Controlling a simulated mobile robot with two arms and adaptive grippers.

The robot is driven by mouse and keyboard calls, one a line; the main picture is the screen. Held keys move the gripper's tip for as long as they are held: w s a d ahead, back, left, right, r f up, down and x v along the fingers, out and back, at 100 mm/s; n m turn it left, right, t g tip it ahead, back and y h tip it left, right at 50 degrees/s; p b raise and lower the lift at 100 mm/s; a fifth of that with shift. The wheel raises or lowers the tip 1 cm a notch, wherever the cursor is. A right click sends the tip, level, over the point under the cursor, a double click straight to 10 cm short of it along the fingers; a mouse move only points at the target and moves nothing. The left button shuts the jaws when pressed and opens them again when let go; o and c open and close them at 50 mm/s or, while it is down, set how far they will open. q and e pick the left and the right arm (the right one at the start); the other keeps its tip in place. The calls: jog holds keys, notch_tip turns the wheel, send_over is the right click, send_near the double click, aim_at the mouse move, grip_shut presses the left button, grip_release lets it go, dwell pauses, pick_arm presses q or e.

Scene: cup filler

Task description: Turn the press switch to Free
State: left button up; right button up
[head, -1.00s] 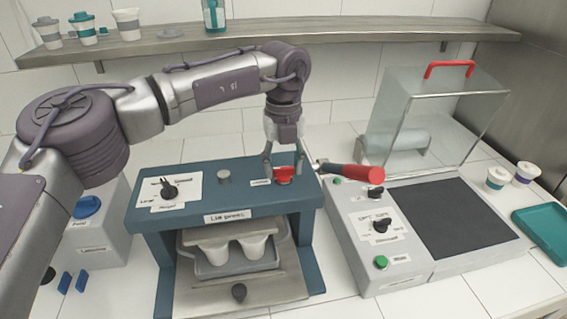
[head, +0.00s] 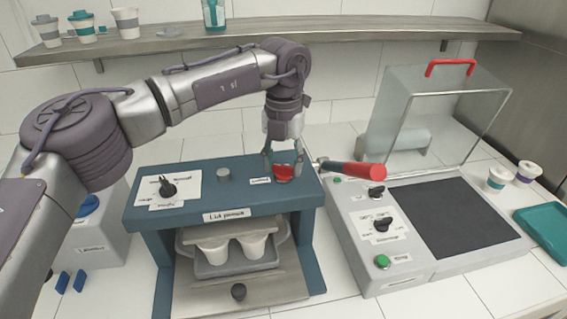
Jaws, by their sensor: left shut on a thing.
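The blue lid press (head: 155,216) stands in the middle of the counter, labelled "Lid press". A red knob (head: 284,173) sits on its top at the right, next to a small label (head: 260,181) too blurred to read. My left gripper (head: 283,169) points down over the press top, with its fingers shut on the red knob from both sides. A black selector knob (head: 167,188) with a white label plate is on the press top at the left. My right gripper is not in view.
Two white cups (head: 252,245) stand in a grey tray inside the press. Right of it is a grey machine (head: 350,262) with a raised clear cover (head: 440,115) and a red-handled lever (head: 355,171) close to my gripper.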

aim_at(284, 166)
pick_arm(q)
jog(key=m, duration=0.6)
jog(key=shift+m, duration=0.3)
jog(key=m, duration=0.6)
jog(key=shift+r, duration=0.1)
dwell(0.3)
jog(key=o, duration=1.2)
jog(key=shift+c, duration=0.2)
notch_tip(284, 166, up, 12)
